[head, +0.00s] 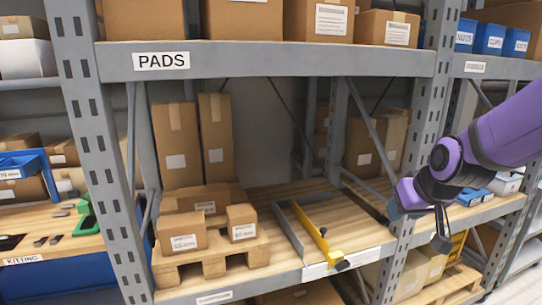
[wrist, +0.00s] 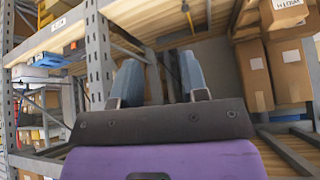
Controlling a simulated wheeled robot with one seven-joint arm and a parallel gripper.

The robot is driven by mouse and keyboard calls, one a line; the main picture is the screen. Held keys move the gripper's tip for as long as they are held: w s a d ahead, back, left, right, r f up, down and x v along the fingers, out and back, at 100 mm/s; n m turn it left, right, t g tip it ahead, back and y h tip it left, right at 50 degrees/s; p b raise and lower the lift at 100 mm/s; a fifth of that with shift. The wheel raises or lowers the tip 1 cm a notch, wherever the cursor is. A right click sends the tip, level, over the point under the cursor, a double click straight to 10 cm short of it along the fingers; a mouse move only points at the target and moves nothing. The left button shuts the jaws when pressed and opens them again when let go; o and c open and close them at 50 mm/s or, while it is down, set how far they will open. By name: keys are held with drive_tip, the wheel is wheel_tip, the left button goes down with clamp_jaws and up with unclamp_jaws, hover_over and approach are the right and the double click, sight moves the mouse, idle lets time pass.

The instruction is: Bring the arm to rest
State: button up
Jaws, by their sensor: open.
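My purple arm (head: 500,135) reaches in from the right of the head view. My gripper (head: 420,226) is in front of the shelf's right upright, tilted downward. Its two fingers are apart with nothing between them. In the wrist view my gripper (wrist: 160,76) shows two blue-grey fingers spread apart and empty. I cannot tell from the picture whether it touches the upright.
A grey upright (head: 400,255) stands close by my gripper. The wooden shelf (head: 350,225) holds a yellow-and-grey bracket (head: 320,242) and a pallet (head: 215,258) with cartons. A beam labelled PADS (head: 290,60) runs above. Blue bins (head: 490,38) sit upper right.

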drive_tip(key=s+d+r, duration=0.1)
drive_tip(key=s+r, duration=0.4)
drive_tip(key=s, duration=0.4)
drive_tip(key=s+d+r+m+g+h, duration=0.1)
drive_tip(key=s+r, duration=0.5)
drive_tip(key=s, duration=0.4)
drive_tip(key=shift+s+d, duration=0.15)
drive_tip(key=shift+s, duration=0.05)
